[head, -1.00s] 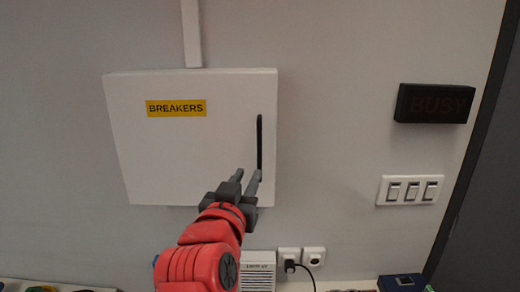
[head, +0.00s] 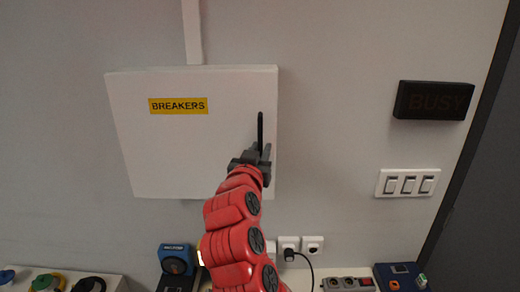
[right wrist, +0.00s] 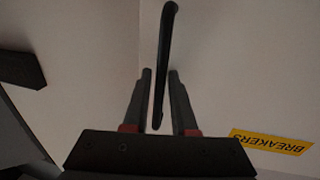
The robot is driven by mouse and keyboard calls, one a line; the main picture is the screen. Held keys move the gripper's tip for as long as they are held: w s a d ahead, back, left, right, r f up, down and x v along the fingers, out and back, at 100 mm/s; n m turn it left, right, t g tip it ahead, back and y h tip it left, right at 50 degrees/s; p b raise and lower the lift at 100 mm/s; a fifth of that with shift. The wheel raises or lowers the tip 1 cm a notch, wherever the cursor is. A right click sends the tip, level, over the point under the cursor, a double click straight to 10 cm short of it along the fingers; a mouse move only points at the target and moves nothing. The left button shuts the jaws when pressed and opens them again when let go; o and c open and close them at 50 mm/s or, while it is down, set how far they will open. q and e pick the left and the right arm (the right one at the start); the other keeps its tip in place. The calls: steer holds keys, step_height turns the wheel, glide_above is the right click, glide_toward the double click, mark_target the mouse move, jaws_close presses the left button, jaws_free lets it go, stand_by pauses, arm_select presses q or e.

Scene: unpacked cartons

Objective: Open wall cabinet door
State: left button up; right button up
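The white wall cabinet (head: 180,150) has a yellow BREAKERS label (head: 178,106) and its door looks closed. A black vertical handle (head: 260,128) stands near the door's right edge. My right gripper (head: 258,150) is at the handle's lower part, which it partly hides in the head view. In the right wrist view, the handle (right wrist: 165,60) runs between the two open fingers (right wrist: 159,78), with a gap on each side. The label (right wrist: 270,142) also shows there at the lower right. My left gripper is not in view.
A dark BUSY sign (head: 433,100) and a white switch panel (head: 407,183) are on the wall to the right. Below are wall sockets (head: 300,245), a power strip (head: 348,283), and several devices along the bottom. The wall in front of the cabinet looks clear.

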jaws_close()
stand_by(1.2)
